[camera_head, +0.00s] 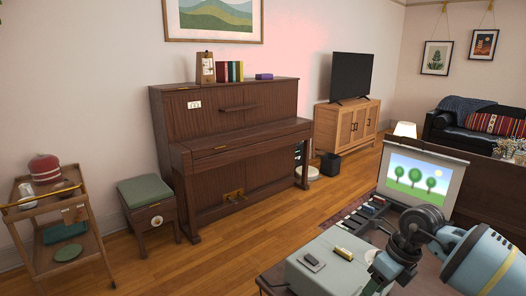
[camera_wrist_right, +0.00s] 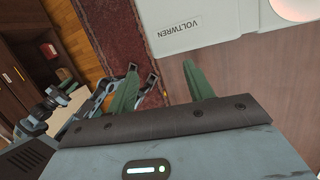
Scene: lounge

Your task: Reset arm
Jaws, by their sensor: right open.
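My right arm (camera_head: 440,245) comes in at the lower right of the head view; its gripper cannot be made out there. In the right wrist view my right gripper (camera_wrist_right: 163,88) has its two green fingers apart, with nothing held between them. Beyond the fingers are a pale device marked VOLTWREN (camera_wrist_right: 180,28) and a brown wooden surface (camera_wrist_right: 225,65). Blue-grey jointed parts behind the left finger seem to be my other arm; their jaw state is unclear. My left gripper does not show in the head view.
A pale grey box (camera_head: 310,278) with small items on top stands close by the right arm. A screen (camera_head: 425,178) with a tree picture stands behind it. A piano (camera_head: 225,130), green-topped stool (camera_head: 147,190) and trolley (camera_head: 65,240) line the left. Open wooden floor lies between.

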